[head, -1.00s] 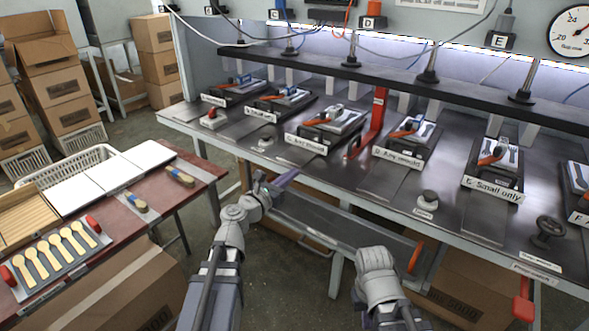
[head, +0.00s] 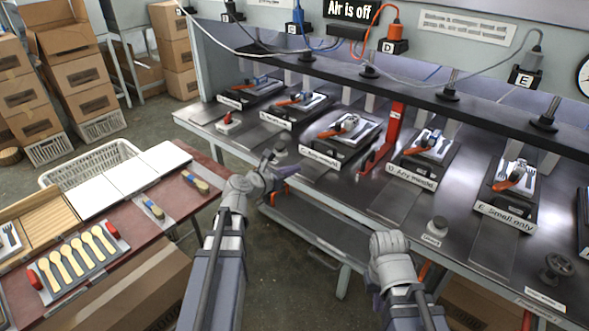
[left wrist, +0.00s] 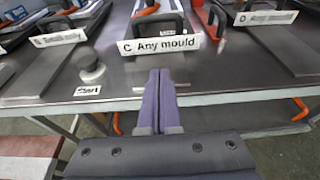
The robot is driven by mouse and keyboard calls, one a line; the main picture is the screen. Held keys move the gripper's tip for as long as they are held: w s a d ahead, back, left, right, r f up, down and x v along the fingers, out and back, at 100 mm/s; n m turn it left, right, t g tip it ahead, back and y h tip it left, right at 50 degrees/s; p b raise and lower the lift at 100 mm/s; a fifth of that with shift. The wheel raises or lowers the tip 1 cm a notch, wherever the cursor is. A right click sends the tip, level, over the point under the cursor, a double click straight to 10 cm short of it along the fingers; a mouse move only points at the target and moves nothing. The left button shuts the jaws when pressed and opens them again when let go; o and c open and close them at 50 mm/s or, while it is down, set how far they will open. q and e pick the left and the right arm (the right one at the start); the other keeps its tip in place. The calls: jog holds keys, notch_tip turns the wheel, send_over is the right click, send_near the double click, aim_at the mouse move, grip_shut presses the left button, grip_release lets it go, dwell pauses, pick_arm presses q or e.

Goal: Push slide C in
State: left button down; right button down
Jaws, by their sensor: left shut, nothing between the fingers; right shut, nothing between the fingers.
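Station C (head: 345,135) stands on the metal bench, with the label "C Any mould" (head: 319,160) on its front; the label also shows upright in the left wrist view (left wrist: 160,45). A black arched handle (left wrist: 158,18) rises behind that label. I cannot tell how far slide C is in. My left gripper (head: 287,171) is shut and empty at the bench's front edge, in front of station C. In the left wrist view its closed purple fingers (left wrist: 160,75) point at the label, with a gap between. My right arm is at the lower right; its fingers are hidden.
Station D (head: 425,160) and station E (head: 508,195) stand to the right. A start knob (left wrist: 91,68) sits left of C's label. A red upright (head: 385,135) stands between C and D. A sign reads "Air is off" (head: 352,10). A side table (head: 125,235) holds wooden spoons.

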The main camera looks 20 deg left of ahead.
pick_arm(q)
jog(key=b+x, duration=0.2)
jog(key=x, duration=0.5)
jog(key=shift+w+f, duration=0.15)
jog(key=shift+w, duration=0.1)
jog(key=shift+w+d, duration=0.2)
jog(key=shift+w, duration=0.35)
jog(key=shift+w+d, duration=0.2)
jog(key=shift+w, duration=0.3)
jog(key=shift+w+d, duration=0.3)
jog(key=shift+w, duration=0.3)
jog(key=shift+w, duration=0.1)
send_near(338, 142)
jog(key=x, duration=0.5)
jog(key=shift+a+f, duration=0.15)
jog(key=shift+f, duration=0.05)
jog(key=shift+r, duration=0.1)
